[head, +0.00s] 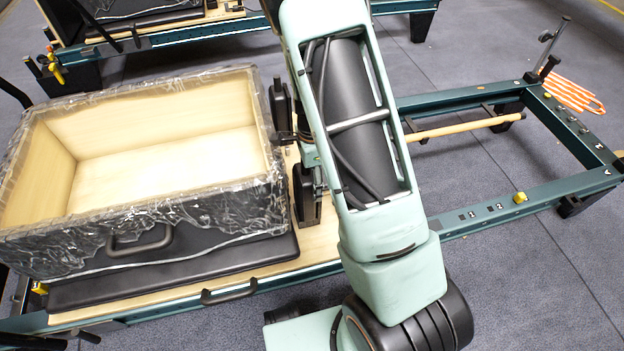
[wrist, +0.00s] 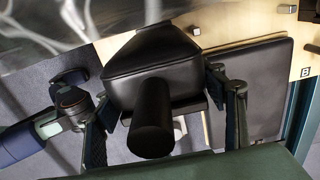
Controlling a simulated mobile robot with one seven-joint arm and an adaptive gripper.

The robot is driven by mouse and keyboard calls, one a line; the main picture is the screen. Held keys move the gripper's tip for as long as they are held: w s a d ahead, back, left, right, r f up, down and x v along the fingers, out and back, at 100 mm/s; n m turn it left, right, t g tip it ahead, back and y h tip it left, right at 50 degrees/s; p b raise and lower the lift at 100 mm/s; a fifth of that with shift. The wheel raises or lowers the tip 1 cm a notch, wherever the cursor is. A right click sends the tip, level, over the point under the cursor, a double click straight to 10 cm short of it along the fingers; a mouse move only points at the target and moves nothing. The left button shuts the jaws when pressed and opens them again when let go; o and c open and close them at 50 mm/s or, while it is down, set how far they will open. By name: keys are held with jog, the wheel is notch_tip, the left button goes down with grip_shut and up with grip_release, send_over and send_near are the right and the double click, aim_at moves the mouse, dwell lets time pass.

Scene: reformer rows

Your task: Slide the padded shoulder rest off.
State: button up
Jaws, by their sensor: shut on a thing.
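The padded shoulder rest (wrist: 152,62) is a black cushioned block with a round black post or roll (wrist: 151,118) pointing toward the wrist camera. My gripper (wrist: 163,88) has one finger on each side of it and is shut on it. Two black upright rests show there beside the arm, an upper one (head: 281,105) and a lower one (head: 306,192), on the wooden carriage end (head: 325,240). I cannot tell from the head view which one is held. The rest's foot is hidden.
A wooden box (head: 262,130) partly wrapped in clear plastic stands on the black carriage pad (head: 180,272), close left of the rests. The teal frame (head: 470,220) runs right, with a wooden bar (head: 465,127) across it. Another reformer (head: 170,38) stands behind. Open floor lies at lower right.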

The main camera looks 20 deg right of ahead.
jog(key=shift+r+p, duration=2.45)
jog(key=shift+r, duration=0.5)
jog(key=shift+s+f, duration=0.1)
